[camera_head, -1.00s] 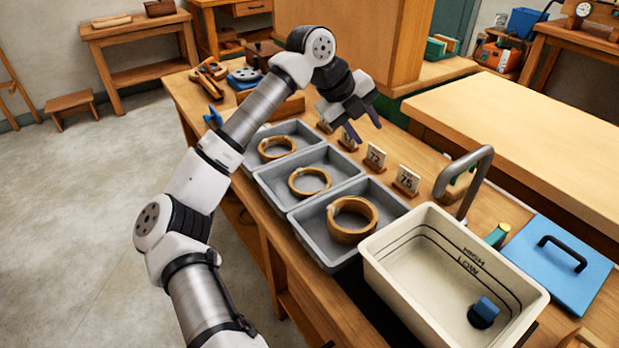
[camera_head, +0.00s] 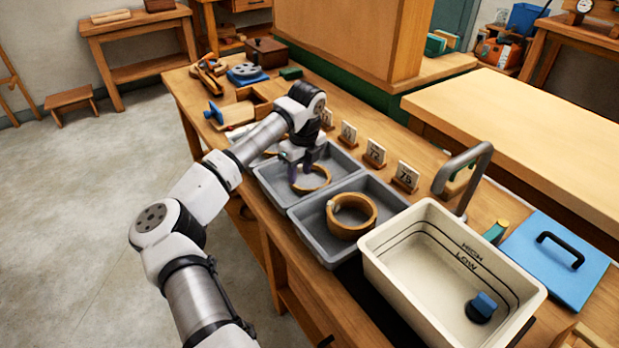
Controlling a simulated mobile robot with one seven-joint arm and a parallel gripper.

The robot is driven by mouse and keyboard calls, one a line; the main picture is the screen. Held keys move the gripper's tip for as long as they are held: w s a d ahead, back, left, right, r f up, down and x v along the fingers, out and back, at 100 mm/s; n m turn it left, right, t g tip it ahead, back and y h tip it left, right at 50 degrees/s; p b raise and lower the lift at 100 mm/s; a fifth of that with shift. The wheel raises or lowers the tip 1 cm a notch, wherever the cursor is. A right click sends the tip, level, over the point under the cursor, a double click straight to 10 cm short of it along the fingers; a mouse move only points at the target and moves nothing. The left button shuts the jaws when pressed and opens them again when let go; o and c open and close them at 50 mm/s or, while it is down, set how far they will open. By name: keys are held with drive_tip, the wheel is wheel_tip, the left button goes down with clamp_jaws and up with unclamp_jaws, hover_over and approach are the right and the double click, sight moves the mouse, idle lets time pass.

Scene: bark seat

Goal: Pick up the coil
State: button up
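Three tan ring-shaped coils lie in grey trays on the wooden bench. The nearest, thickest coil (camera_head: 351,217) is in the near tray (camera_head: 303,232). The middle coil (camera_head: 318,183) lies in the middle tray (camera_head: 352,164), partly hidden by my gripper. The far coil (camera_head: 274,150) is mostly hidden behind my arm. My gripper (camera_head: 303,178) points down into the middle tray, with its dark purple fingers at the left and back part of the middle coil. A gap shows between the fingers; whether they touch the coil I cannot tell.
Number cards (camera_head: 405,176) stand behind the trays. A cream basin (camera_head: 400,262) with a blue item (camera_head: 482,306) inside stands at right, with a metal tap (camera_head: 470,170) behind it. A blue lid (camera_head: 555,262) lies further right. Tools (camera_head: 208,75) lie at the bench's far end.

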sight(297, 186)
drive_tip(key=f, duration=0.1)
drive_tip(key=f+p, duration=0.1)
drive_tip(key=f, duration=0.1)
drive_tip(key=a+f, duration=0.1)
drive_tip(key=shift+w+f, duration=0.25)
drive_tip(key=shift+f, duration=0.1)
clamp_jaws()
